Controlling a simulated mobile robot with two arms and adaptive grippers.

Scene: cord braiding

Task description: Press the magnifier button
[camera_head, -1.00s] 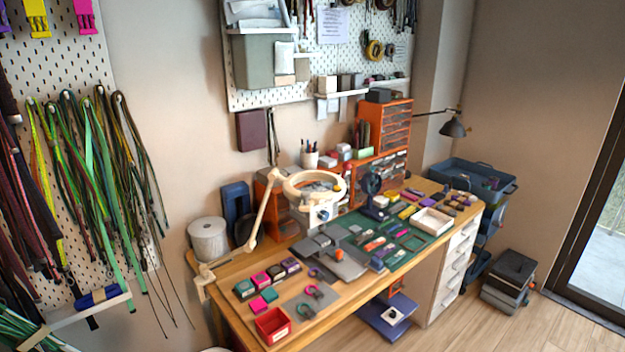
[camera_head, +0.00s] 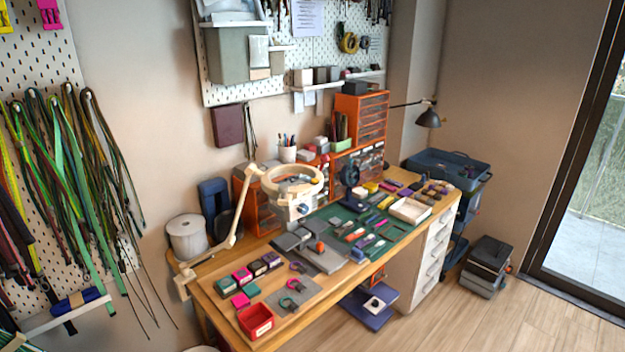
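The magnifier (camera_head: 268,187) is a cream ring-shaped lamp on a jointed arm (camera_head: 238,215) clamped at the table's left end. Its ring hangs over the back middle of the workbench. A small pale part with a bluish spot shows just below the ring's front; I cannot tell whether this is the button or part of something behind. Neither of my grippers is in view.
The wooden workbench (camera_head: 213,312) holds a green mat, a grey device, a red bin (camera_head: 256,321) and several small coloured pieces. Orange drawers (camera_head: 362,117) stand at the back. A blue cart and black boxes (camera_head: 487,265) stand right. Floor in front is clear.

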